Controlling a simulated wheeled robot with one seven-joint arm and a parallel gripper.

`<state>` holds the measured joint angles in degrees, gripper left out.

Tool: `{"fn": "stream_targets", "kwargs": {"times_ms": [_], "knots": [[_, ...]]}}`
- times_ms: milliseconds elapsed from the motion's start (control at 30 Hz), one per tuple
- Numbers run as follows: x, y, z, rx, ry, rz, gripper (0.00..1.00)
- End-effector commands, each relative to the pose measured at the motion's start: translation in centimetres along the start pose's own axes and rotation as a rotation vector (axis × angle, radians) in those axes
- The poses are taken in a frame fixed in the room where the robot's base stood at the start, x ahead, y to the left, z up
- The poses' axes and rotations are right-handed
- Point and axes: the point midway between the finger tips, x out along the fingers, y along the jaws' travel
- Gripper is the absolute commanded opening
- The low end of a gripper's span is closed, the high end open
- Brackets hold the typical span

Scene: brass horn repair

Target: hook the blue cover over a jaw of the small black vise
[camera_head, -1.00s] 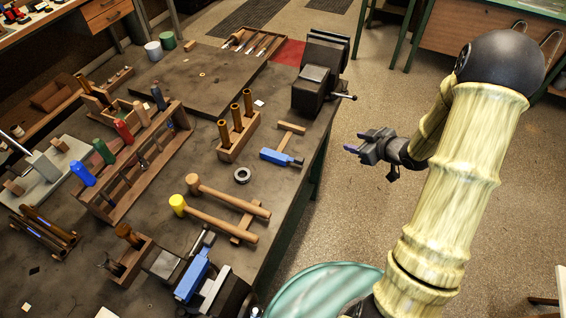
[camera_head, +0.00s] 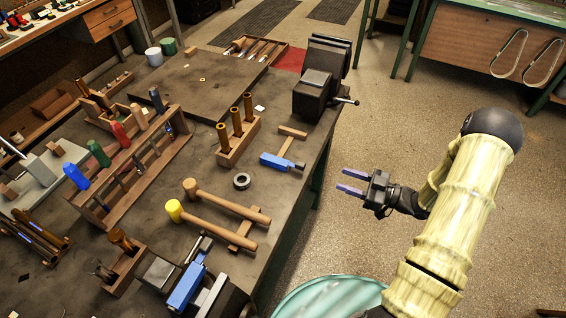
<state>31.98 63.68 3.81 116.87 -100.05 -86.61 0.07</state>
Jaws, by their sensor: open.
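A blue cover (camera_head: 275,161) lies beside a wooden T-shaped rest (camera_head: 291,138) near the bench's right edge; whether it touches the rest is unclear. A small vise (camera_head: 213,293) with dark and grey metal parts stands at the bench's near edge, partly cut off by the frame. Another blue piece (camera_head: 187,286) lies along one of its jaws. My gripper (camera_head: 353,182) is open and empty, its two bluish fingers apart and pointing left. It is off the bench's right side, to the right of the blue cover and apart from it.
A larger black vise (camera_head: 318,82) stands at the bench's far right corner. Two mallets (camera_head: 228,204), a dark ring (camera_head: 241,181) and a wooden block with several brown pegs (camera_head: 238,144) lie left of the cover. A teal round top (camera_head: 330,298) is below my arm. The floor right of the bench is open.

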Motion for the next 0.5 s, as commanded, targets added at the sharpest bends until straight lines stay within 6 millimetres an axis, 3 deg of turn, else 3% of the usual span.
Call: {"fn": "stream_targets", "kwargs": {"times_ms": [500], "knots": [[9.3,-0.2,-0.3,0.002,0.000,-0.008,0.44]]}}
